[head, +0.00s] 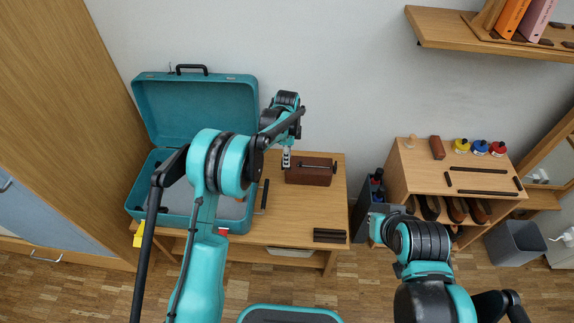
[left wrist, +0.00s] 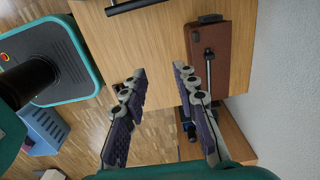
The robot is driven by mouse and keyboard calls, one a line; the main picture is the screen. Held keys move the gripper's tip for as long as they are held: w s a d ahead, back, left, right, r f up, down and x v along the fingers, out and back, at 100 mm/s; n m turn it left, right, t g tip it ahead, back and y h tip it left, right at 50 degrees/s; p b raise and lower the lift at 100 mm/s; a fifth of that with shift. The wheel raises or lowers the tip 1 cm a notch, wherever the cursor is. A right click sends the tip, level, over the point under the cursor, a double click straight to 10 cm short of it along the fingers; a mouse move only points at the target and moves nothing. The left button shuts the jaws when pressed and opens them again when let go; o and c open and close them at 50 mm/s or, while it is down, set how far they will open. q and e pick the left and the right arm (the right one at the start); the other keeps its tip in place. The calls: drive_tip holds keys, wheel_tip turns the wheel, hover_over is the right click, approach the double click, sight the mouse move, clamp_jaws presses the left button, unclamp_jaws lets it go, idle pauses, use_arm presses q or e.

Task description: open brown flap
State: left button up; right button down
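A small brown box (head: 308,177) with a black bar along its top sits on the wooden table. I take its brown top to be the flap; it looks closed. It also shows in the left wrist view (left wrist: 237,45), at the upper right. My left gripper (head: 287,158) is at the left end of the box, pointing down. In the left wrist view my left gripper (left wrist: 159,72) has its fingers apart with nothing between them, over the table and left of the box. I cannot tell whether it touches the box.
An open teal suitcase (head: 197,112) stands at the table's left. Black bars (head: 330,236) lie on the wooden table (head: 290,229). A dark bottle rack (head: 367,205) and wooden shelf unit (head: 415,165) stand right. The wall is close behind the box.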

use_arm(q)
drive_tip(key=shift+r, duration=0.6)
